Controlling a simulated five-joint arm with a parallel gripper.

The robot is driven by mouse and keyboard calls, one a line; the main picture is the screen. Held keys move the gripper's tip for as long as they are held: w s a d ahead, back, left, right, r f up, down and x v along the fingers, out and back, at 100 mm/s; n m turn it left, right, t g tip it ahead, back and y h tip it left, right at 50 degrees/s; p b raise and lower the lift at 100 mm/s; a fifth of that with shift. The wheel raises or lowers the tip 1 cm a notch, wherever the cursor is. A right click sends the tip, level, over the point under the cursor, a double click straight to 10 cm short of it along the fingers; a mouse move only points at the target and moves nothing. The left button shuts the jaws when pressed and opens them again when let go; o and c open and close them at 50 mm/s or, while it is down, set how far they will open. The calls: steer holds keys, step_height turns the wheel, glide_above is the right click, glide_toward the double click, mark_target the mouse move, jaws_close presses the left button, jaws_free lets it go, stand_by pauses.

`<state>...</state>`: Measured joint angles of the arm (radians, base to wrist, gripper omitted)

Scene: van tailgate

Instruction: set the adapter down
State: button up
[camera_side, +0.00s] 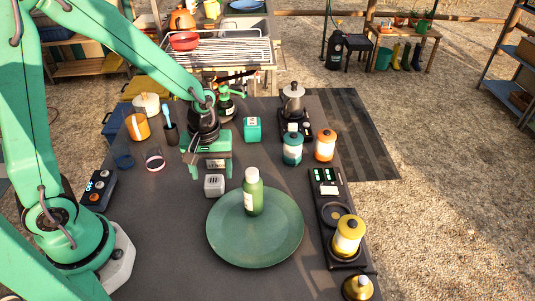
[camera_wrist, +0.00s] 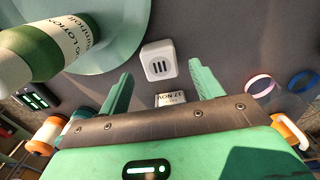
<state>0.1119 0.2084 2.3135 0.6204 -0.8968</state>
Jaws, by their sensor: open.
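The adapter, a small pale grey cube with dark slots (camera_side: 214,186), sits on the dark tabletop left of the green plate. In the wrist view the adapter (camera_wrist: 159,62) lies just beyond my fingertips, with no visible contact. My gripper (camera_side: 211,172) is open and low over the table behind the adapter. In the wrist view the two green fingers of my gripper (camera_wrist: 161,78) stand wide apart. A small block marked "17 NOV" (camera_wrist: 171,99) shows between them, partly hidden by the gripper body.
A green lotion bottle (camera_side: 253,192) stands on the green plate (camera_side: 285,240). Burners and canisters (camera_side: 292,148) line the right side. A teal box (camera_side: 252,129) stands behind. Bare table surrounds the adapter's left and front.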

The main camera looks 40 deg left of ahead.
mark_target(211, 181)
step_height(211, 181, up, 8)
steer(key=shift+f, duration=0.15)
stand_by(0.3)
stand_by(0.5)
steer(key=s+a+r+m+t, duration=0.3)
steer(key=s+r+m+t, duration=0.2)
steer(key=s+r+m, duration=0.4)
steer(key=shift+s+a+r+t, duration=0.2)
steer(key=shift+a+r+t, duration=0.1)
steer(key=shift+r, duration=1)
steer(key=shift+o, duration=0.4)
steer(key=shift+w, duration=0.1)
